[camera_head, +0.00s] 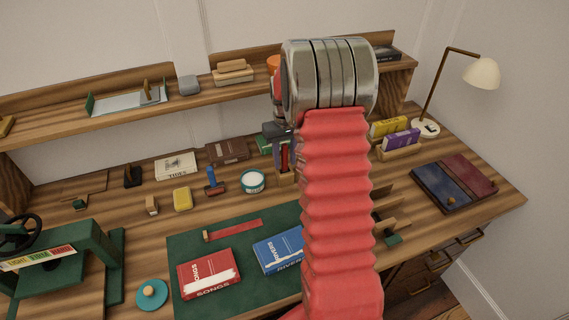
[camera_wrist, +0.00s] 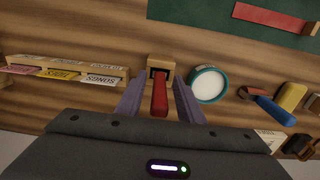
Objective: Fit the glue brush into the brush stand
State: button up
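The glue brush, a red handle (camera_wrist: 160,98), stands in the dark opening of the small wooden brush stand (camera_wrist: 167,61) in the wrist view. My gripper (camera_wrist: 160,84) has one finger on each side of the handle, with narrow gaps visible, so it looks open around it. In the head view the red handle (camera_head: 284,158) rises from the stand (camera_head: 286,181), just left of my arm. My gripper (camera_head: 277,137) is above the stand and partly hidden by my arm. The lower end of the brush is hidden inside the stand.
A white-topped teal pot (camera_wrist: 208,85) sits close beside the stand. A blue and red tool (camera_head: 212,183) and a yellow block (camera_head: 182,199) lie further left. Upright books (camera_head: 401,140) stand in a holder at right. A green mat (camera_head: 190,245) lies in front.

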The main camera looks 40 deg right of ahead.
aim_at(284, 146)
notch_tip(284, 146, up, 10)
jog(key=shift+f, duration=0.2)
dwell(0.6)
jog(key=shift+s+a+r, duration=0.1)
jog(key=shift+a+r, duration=0.25)
jog(key=s+a+r+n+t, duration=0.1)
jog(key=s+a+r, duration=0.4)
jog(key=a, duration=0.3)
jog(key=s+a+r+t, duration=0.2)
jog(key=s+a+r, duration=0.2)
jog(key=a+r, duration=0.25)
jog(key=s+a+f+n+t, duration=0.1)
jog(key=s+a+t, duration=0.1)
jog(key=s+a, duration=0.9)
jog(key=s, duration=0.4)
jog(key=shift+s+a+n+t, duration=0.2)
jog(key=shift+s+n+t, duration=0.1)
jog(key=shift+n, duration=0.1)
